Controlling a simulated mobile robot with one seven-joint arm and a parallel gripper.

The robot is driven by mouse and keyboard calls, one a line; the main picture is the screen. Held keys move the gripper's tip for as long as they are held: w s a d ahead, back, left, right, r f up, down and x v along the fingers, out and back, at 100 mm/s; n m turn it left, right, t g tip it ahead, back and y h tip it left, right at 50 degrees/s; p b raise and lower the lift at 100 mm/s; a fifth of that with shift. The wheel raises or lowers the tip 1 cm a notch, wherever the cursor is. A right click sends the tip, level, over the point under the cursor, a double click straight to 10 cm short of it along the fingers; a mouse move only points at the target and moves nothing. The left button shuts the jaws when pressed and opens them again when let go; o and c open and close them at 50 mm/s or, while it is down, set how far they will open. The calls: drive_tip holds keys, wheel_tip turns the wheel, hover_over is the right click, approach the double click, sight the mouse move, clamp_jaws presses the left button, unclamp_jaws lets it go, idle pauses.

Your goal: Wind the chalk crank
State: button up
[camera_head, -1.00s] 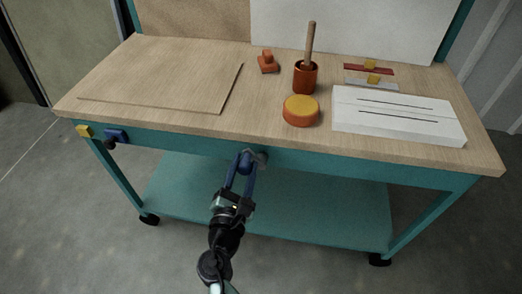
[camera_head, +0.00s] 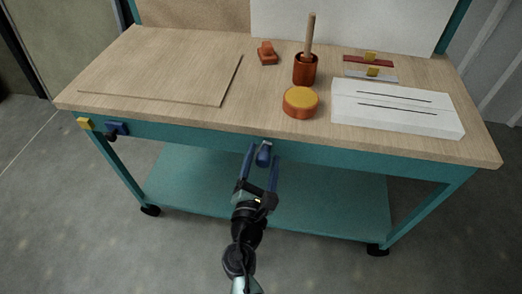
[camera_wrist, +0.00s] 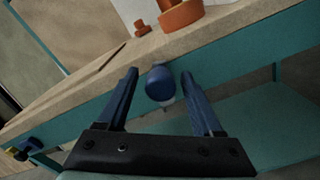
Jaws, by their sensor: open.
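A blue crank knob (camera_head: 263,156) sticks out from the teal front rail of the workbench, with a small grey part behind it. My gripper (camera_head: 263,152) is open, with one blue finger on each side of the knob. In the wrist view the knob (camera_wrist: 159,83) stands between the two fingertips (camera_wrist: 160,74), with a visible gap on both sides. The grey part (camera_wrist: 167,103) shows just below the knob there. The rest of the crank is hidden behind the knob and fingers.
The wooden top (camera_head: 200,112) overhangs just above my gripper. On it stand an orange-and-yellow round block (camera_head: 300,102), a red cup (camera_head: 305,72) with a stick, and a white slotted board (camera_head: 398,107). A teal lower shelf (camera_head: 320,205) lies below.

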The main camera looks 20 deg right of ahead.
drive_tip(key=shift+s+a, duration=0.1)
drive_tip(key=shift+v, duration=2.35)
drive_tip(key=shift+a, duration=0.1)
